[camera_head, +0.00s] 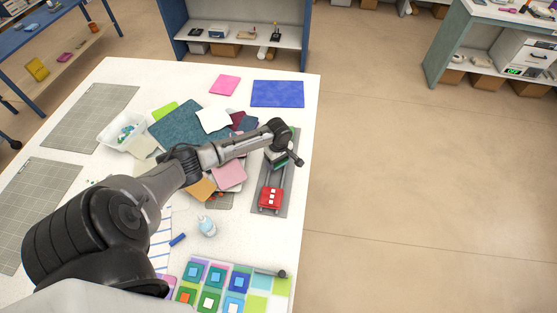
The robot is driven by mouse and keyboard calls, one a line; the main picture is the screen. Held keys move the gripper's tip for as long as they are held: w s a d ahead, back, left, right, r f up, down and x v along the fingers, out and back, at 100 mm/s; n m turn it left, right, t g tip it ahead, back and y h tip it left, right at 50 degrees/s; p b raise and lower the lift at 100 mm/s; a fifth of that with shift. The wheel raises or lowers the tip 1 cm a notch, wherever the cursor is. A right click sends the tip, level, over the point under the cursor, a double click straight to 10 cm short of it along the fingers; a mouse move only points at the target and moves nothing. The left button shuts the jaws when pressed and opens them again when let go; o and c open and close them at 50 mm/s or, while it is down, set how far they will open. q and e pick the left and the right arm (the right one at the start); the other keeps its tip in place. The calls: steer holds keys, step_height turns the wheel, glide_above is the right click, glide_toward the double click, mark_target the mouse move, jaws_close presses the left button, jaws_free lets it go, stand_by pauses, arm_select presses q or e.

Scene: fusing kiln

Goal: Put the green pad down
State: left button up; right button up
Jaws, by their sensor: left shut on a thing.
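My left arm reaches over the white table from the left. Its gripper (288,159) is over the grey strip on the table's right side, seen from above and small. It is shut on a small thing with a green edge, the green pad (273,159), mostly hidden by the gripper. I cannot tell whether the pad touches the strip. A red block (270,198) with white marks sits on the near part of the grey strip (265,209). My right gripper is not in view.
Loose coloured sheets, including a teal one (186,128), lie around and under my arm. A white bin (121,133), a small bottle (207,227) and a board of coloured tiles (259,281) stand on the table (237,243). Floor lies open to the right.

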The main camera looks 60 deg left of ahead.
arm_select(q)
steer(key=shift+f, duration=0.2)
steer(key=o, duration=0.9)
steer(key=shift+f, duration=0.1)
